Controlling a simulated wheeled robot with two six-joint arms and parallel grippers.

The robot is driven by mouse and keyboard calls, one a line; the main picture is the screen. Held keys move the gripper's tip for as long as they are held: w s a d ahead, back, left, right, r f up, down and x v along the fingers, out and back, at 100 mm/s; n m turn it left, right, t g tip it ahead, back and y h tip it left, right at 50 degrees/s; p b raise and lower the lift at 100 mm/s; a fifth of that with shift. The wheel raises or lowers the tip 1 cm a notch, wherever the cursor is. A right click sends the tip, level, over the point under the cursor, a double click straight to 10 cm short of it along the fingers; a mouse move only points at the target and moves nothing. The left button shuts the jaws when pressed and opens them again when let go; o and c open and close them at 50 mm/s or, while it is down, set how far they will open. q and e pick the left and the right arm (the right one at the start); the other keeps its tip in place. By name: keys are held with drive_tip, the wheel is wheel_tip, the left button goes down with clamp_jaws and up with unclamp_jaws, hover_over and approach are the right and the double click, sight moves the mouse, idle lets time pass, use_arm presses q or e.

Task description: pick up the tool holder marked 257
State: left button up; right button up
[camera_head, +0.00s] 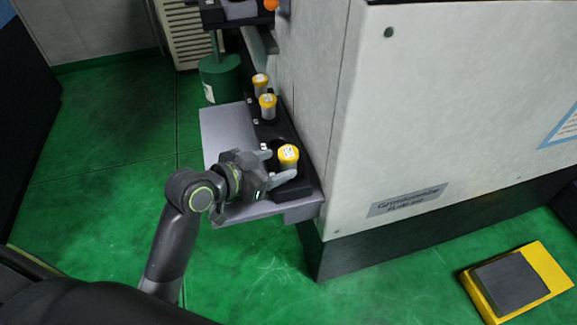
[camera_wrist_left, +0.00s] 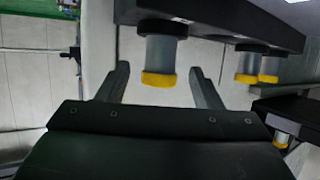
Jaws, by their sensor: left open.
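Several tool holders with grey bodies and yellow caps stand in a row on a black rack on a grey shelf (camera_head: 222,128). Their cap labels are too small to read, so I cannot tell which is marked 257. The nearest holder (camera_head: 289,154) is by my left gripper (camera_head: 281,165), which is open with a finger to either side. In the left wrist view this holder (camera_wrist_left: 160,62) appears between the two fingers, with no clear contact. Two farther holders (camera_head: 267,101) (camera_head: 260,80) stand behind it. My right gripper is not in view.
A white machine cabinet (camera_head: 440,100) rises close to the right of the rack. A green cylinder (camera_head: 221,76) stands behind the shelf. A yellow and black pedal (camera_head: 512,282) lies on the green floor at right. Open floor lies left of the shelf.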

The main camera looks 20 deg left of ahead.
sight(293, 160)
use_arm(q)
drive_tip(key=shift+x, duration=3.4)
drive_tip(key=shift+s+a+f, duration=0.1)
clamp_jaws()
